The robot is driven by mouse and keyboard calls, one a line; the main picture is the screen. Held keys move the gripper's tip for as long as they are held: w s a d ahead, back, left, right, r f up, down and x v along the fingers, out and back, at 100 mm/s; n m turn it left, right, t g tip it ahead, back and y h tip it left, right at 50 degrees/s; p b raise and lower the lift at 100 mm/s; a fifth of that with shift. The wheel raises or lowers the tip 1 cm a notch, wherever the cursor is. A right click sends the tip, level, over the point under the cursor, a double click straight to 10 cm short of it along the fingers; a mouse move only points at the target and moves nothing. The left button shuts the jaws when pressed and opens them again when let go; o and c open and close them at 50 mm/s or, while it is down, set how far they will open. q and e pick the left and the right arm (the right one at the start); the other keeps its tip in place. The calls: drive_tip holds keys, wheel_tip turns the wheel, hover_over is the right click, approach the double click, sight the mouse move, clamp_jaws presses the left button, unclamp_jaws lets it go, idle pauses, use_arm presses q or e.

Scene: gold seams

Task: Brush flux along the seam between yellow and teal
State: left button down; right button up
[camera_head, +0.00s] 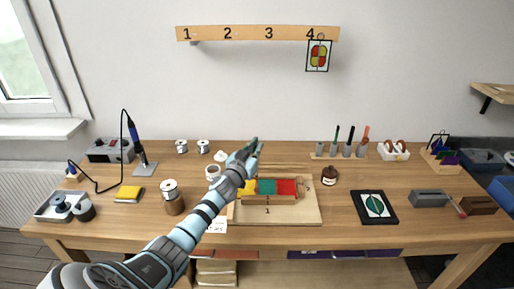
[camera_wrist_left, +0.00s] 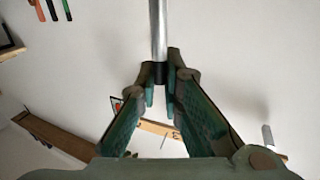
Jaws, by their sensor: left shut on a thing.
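The yellow piece (camera_head: 248,188), the teal piece (camera_head: 267,187) and a red piece (camera_head: 286,187) stand in a row on a pale wooden board (camera_head: 300,213). The yellow and teal pieces sit side by side, with my left gripper and forearm just above and left of them. My left gripper (camera_head: 254,149) is behind and above the row. In the left wrist view my gripper (camera_wrist_left: 161,78) is shut on a slim silver rod (camera_wrist_left: 159,30) with a black band, perhaps the flux brush; its end runs out of the picture. My right gripper is in neither view.
A tin (camera_head: 173,201) is farther left. A tool rack (camera_head: 340,150) is at the back.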

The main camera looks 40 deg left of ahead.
use_arm(q)
drive_tip(key=shift+f+b, duration=0.3)
drive_tip(key=shift+b, duration=0.05)
idle(0.8)
drive_tip(key=shift+s+d, duration=0.1)
drive_tip(key=shift+s, duration=0.05)
